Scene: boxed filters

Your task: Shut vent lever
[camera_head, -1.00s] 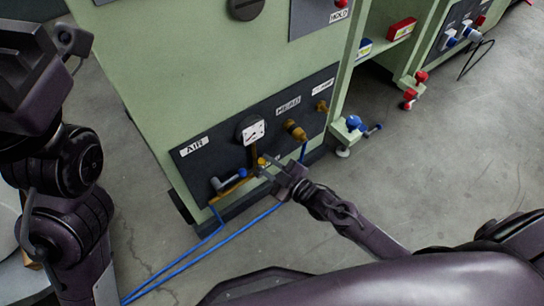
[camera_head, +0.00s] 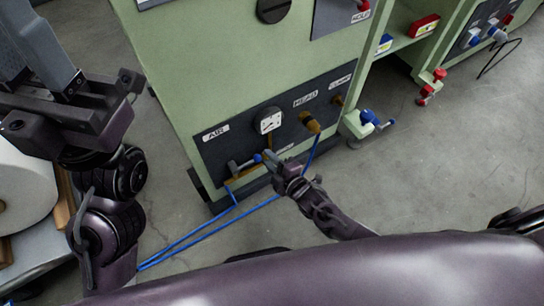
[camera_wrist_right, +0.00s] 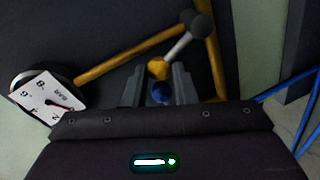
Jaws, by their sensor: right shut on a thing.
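A round pressure gauge (camera_head: 268,120) sits above the lever, with brass fittings (camera_head: 309,121) to its right. Blue hoses (camera_head: 200,232) run from the panel across the floor. A blue-handled valve (camera_head: 370,118) stands at right. Open grey floor lies around the machine.

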